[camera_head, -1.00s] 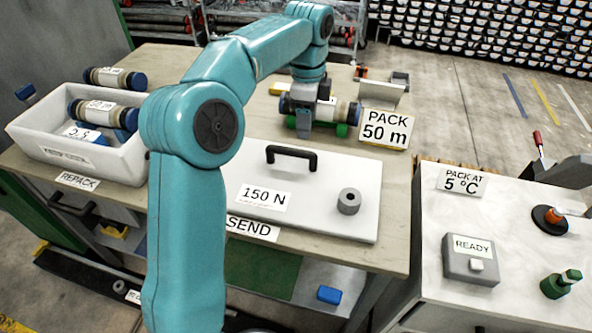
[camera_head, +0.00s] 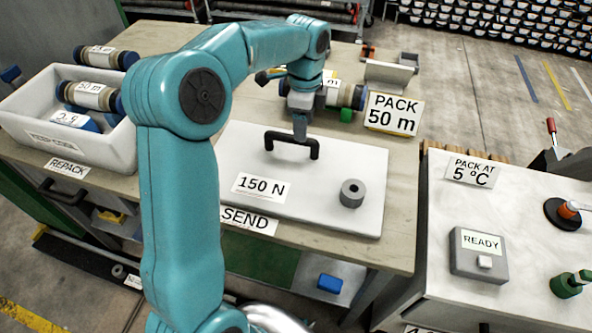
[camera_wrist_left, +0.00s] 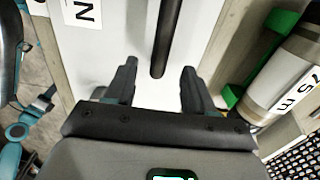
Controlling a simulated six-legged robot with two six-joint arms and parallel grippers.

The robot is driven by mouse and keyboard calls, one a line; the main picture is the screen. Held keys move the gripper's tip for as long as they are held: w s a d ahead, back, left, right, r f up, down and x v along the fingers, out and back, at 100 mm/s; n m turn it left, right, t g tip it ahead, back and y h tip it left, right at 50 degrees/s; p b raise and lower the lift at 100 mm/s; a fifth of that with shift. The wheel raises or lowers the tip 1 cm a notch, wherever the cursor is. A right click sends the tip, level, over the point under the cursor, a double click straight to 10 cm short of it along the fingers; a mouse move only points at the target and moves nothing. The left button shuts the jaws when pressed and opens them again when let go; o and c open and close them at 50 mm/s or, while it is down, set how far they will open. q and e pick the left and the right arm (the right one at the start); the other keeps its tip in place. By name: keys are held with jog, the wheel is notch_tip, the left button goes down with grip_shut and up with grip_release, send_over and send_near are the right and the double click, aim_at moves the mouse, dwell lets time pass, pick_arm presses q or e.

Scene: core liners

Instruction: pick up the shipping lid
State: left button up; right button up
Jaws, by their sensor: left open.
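The shipping lid (camera_head: 310,200) is a flat white slab lying on the table, with a black handle (camera_head: 313,150) and a "150 N" label. My left gripper (camera_head: 300,130) is at the handle's far side in the head view. In the left wrist view my left gripper (camera_wrist_left: 157,85) is open, with the black handle (camera_wrist_left: 166,40) lying ahead of and between its two fingers. The white lid (camera_wrist_left: 120,35) shows beneath. I cannot tell whether the fingers touch the handle. My right gripper is not in view.
A grey ring-shaped weight (camera_head: 352,193) sits on the lid's right part. A white bin (camera_head: 70,145) with labelled cylinders stands at left. A "PACK 50 m" sign (camera_head: 393,117) and a labelled cylinder (camera_head: 347,95) are behind. A white bench (camera_head: 480,215) stands at right.

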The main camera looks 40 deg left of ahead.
aim_at(294, 163)
pick_arm(q)
jog(key=shift+s+f, duration=0.15)
jog(key=shift+f, duration=0.45)
jog(key=f, duration=0.4)
jog(key=shift+a+f, duration=0.3)
jog(key=shift+f, duration=0.1)
jog(key=shift+c, duration=0.4)
grip_shut()
